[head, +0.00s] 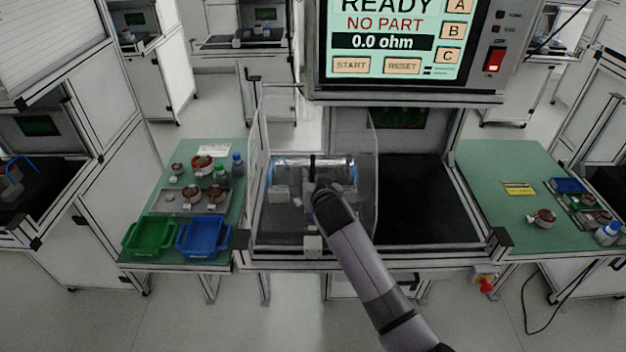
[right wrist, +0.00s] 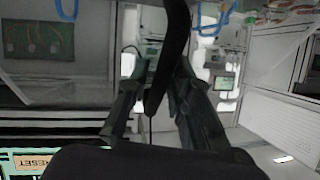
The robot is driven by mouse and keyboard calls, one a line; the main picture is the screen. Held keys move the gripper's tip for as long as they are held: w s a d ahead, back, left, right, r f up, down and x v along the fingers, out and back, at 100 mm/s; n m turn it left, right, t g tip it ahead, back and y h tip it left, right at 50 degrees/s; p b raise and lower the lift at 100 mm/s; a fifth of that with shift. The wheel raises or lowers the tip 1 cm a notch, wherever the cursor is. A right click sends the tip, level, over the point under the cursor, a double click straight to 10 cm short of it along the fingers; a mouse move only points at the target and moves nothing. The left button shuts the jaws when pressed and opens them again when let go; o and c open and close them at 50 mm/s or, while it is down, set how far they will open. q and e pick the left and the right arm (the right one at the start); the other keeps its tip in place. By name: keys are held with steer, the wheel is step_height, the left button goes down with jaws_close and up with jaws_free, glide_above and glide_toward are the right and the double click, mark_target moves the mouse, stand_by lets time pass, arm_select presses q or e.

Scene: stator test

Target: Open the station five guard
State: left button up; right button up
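A clear guard (head: 372,205) encloses the left part of the test station under the screen in the head view. No station number is readable. A shiny bar (head: 338,161) spans it, and a dark upright piece (head: 312,162) stands at its middle, by my right gripper (head: 318,184). In the right wrist view, my right gripper (right wrist: 157,58) has its fingers apart. A black curved bar (right wrist: 176,35) passes between them, with a gap visible at the left finger; whether it touches the right finger I cannot tell. My left gripper is not in view.
The tester screen (head: 392,42) reads READY, NO PART, 0.0 ohm. A green bin (head: 150,252) and a blue bin (head: 203,254) sit on the left green table (head: 156,196). A black surface (head: 425,222) right of the guard is bare. Another green table (head: 500,165) stands right.

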steer(key=shift+c, duration=0.5)
jaws_close()
